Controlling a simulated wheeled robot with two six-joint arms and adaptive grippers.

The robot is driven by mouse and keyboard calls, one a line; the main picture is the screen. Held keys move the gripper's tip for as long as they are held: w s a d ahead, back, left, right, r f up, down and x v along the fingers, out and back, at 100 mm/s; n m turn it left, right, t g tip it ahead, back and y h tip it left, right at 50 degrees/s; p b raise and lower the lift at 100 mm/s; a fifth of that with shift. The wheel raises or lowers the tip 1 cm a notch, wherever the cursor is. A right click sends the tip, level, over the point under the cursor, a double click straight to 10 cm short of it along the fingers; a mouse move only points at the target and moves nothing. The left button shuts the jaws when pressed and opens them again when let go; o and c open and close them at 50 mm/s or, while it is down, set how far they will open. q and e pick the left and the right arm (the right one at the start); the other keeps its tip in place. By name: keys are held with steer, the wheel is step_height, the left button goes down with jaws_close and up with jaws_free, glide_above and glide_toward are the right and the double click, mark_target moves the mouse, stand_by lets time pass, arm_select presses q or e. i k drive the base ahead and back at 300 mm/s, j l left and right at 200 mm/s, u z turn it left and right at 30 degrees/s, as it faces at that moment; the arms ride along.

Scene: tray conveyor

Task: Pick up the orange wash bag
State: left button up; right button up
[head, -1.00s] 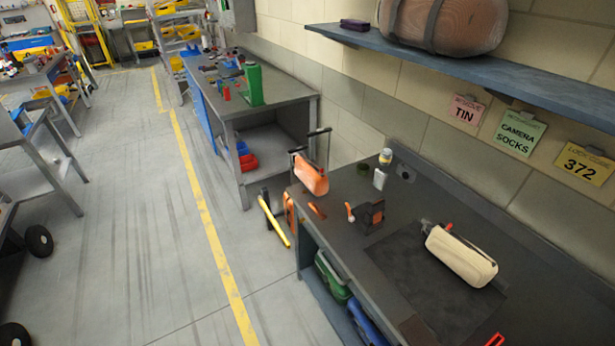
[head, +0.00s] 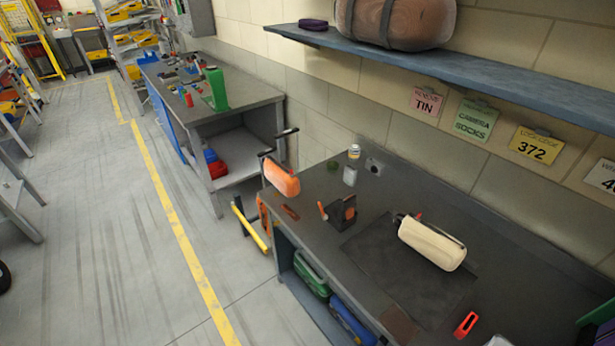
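The orange wash bag (head: 282,180) is a rounded, oblong pouch. It sits at the far left corner of the near dark workbench (head: 505,262), close to the bench edge. Neither of my grippers shows in the head view, and nothing touches the bag from my side.
A similar cream bag (head: 430,245) lies on a dark mat (head: 385,275) on the bench. A small dark holder (head: 343,213), a white bottle (head: 350,175) and a red item (head: 466,325) are nearby. A blue shelf (head: 455,82) overhangs the back. Open floor (head: 120,250) lies left.

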mark_target(275, 172)
steer(key=i+j+z, duration=0.25)
steer(key=j, duration=0.15)
steer(key=i+j+z, duration=0.1)
steer(key=j+z, duration=0.15)
steer(key=j, duration=0.2)
steer(key=i+j+z, duration=0.2)
steer(key=j, duration=0.25)
steer(key=j+z, duration=0.25)
steer(key=j, duration=0.2)
